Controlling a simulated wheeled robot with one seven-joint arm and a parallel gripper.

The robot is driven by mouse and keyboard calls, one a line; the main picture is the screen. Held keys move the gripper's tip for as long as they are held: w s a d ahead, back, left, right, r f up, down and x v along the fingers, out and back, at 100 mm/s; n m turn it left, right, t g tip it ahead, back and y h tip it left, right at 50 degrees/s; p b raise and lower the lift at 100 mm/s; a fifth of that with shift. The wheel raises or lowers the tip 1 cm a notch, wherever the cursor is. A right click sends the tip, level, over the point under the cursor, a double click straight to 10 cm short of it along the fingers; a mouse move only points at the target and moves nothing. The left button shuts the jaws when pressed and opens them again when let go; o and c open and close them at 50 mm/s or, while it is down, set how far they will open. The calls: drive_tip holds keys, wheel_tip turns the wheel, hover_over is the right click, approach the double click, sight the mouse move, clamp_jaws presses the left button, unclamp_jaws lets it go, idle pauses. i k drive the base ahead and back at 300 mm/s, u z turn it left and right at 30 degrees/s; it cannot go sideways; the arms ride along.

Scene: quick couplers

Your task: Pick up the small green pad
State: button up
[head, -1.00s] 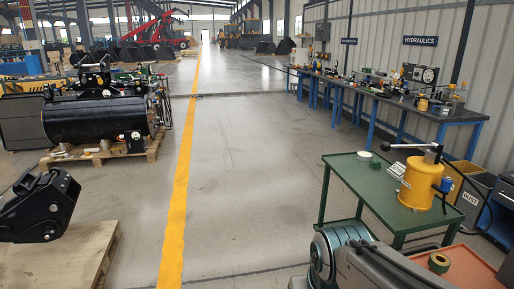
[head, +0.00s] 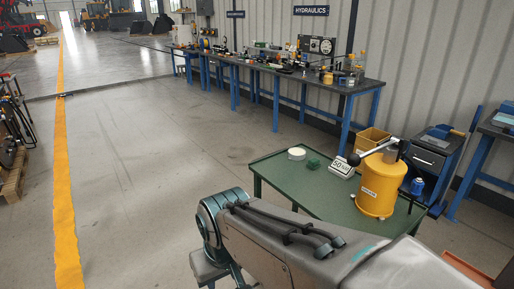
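A small green block-like pad (head: 312,165) lies on the green-topped table (head: 275,180), near its far edge. It sits between a round pale roll (head: 296,153) and a small white sign reading 50 (head: 342,167). My arm crosses the lower right of the head view, in front of the near part of the table. My gripper is not in the picture.
A yellow canister (head: 380,188) with a black-knobbed lever stands right of the pad on the same table. A long blue-legged workbench (head: 350,86) runs along the wall behind. The floor on the left is open, with a yellow line (head: 63,190).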

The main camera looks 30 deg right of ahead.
sight(314, 163)
drive_tip(key=i, duration=3.25)
drive_tip(key=z, duration=3.5)
drive_tip(key=i, duration=0.5)
drive_tip(key=z, duration=0.05)
